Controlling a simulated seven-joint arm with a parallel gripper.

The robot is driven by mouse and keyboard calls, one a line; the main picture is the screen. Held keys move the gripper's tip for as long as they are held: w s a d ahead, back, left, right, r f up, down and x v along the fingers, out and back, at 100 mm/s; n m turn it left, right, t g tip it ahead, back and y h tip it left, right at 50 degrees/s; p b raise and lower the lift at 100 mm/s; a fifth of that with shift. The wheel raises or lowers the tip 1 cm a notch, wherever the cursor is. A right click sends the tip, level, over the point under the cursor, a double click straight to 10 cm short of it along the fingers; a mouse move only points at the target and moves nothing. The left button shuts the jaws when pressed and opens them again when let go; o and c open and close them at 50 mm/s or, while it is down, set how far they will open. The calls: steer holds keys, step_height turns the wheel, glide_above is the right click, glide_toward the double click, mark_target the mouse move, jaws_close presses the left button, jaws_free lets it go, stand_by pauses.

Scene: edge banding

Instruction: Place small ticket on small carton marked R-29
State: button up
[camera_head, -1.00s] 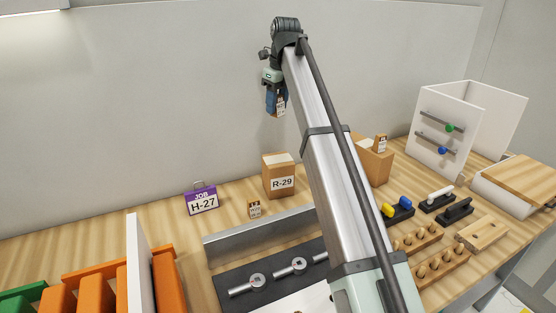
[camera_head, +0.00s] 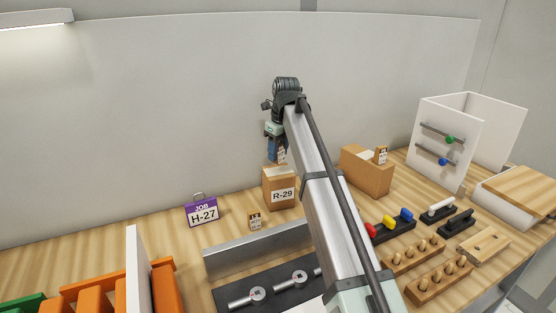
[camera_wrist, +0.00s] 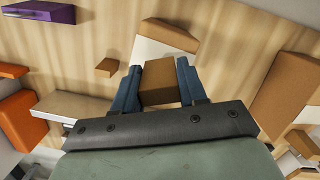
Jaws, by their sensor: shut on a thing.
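The small carton marked R-29 (camera_head: 282,197) is a brown box standing upright at the back of the bench, with a white patch on its top. My gripper (camera_head: 276,157) points down just above the carton and is shut on a small brown ticket (camera_head: 282,156) with a white printed face. In the wrist view the ticket (camera_wrist: 158,85) is a brown block between the two blue fingers of my gripper (camera_wrist: 159,73). The carton (camera_wrist: 166,38) lies just beyond it, partly hidden by it. I cannot tell whether the ticket touches the carton.
A similar small tag (camera_head: 255,221) stands on the bench left of the carton. A purple H-27 job sign (camera_head: 202,212) is further left. A larger brown carton (camera_head: 365,174) with a tag on top stands right. A metal rail (camera_head: 255,251) lies in front.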

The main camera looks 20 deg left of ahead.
mark_target(278, 159)
steer(key=shift+f, duration=1.65)
steer(key=shift+f, duration=0.1)
steer(key=o, duration=1)
steer(key=r, duration=0.4)
steer(key=d+r, duration=0.1)
steer(key=r, duration=0.7)
steer(key=shift+s+d, duration=0.35)
